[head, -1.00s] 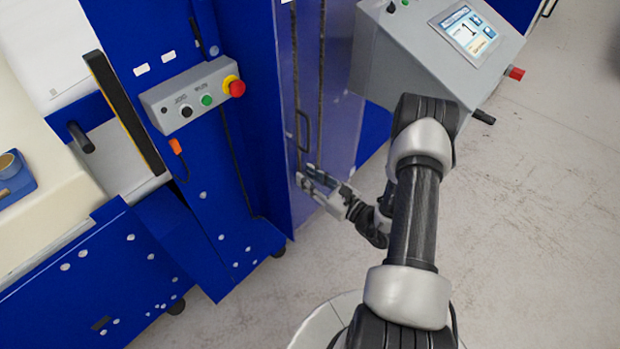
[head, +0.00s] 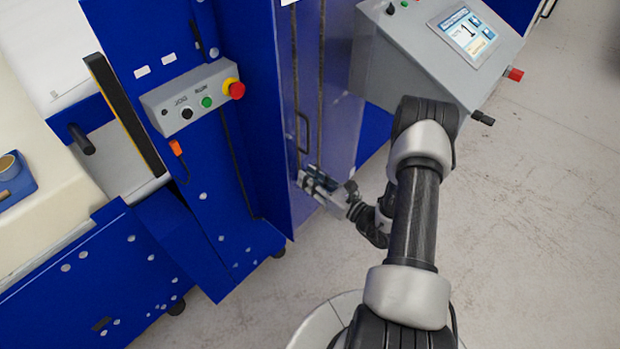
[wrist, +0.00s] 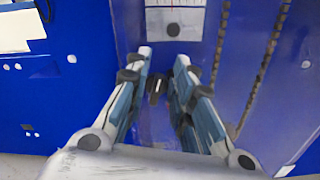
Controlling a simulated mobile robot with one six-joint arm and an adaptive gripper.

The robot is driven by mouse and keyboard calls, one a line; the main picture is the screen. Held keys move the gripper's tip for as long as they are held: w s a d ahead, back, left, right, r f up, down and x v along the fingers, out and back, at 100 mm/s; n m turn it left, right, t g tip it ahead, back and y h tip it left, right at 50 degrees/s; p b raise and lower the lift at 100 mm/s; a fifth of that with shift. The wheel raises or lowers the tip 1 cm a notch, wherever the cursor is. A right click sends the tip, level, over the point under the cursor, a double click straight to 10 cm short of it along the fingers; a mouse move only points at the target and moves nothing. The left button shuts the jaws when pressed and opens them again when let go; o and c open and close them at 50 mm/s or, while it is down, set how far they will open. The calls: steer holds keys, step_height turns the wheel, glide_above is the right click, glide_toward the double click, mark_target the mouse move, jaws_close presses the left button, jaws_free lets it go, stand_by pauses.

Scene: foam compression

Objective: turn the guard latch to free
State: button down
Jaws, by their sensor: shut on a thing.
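The guard latch (wrist: 155,88) is a small dark knob or lever on the blue guard door, low down in the wrist view. It lies between the two fingers of my gripper (wrist: 163,62), which are shut on it. Its upper part shows slightly tilted; the rest is partly hidden by the fingers. In the head view my gripper (head: 307,178) reaches the lower part of the blue guard door (head: 282,130), below the door's dark handle (head: 303,132). The latch itself is hidden by the gripper there.
A white marked plate (wrist: 173,17) with a dark dot sits above the latch. A grey button box (head: 190,98) with a red stop button is on the machine to the left. A grey console (head: 440,50) stands to the right. Open floor (head: 530,200) lies at right.

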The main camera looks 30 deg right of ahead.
steer(key=shift+w+d+f+m+p, duration=0.1)
steer(key=shift+d+f+m+p, duration=0.15)
steer(key=shift+m, duration=2.3)
steer(key=shift+w+d+f+m+p, duration=0.15)
steer(key=shift+f+m, duration=0.25)
steer(key=shift+m, duration=2.1)
steer(key=shift+s+d+f+m+p, duration=0.1)
steer(key=shift+d+f+m, duration=0.2)
steer(key=shift+m, duration=2.25)
steer(key=c, duration=1.7)
jaws_free()
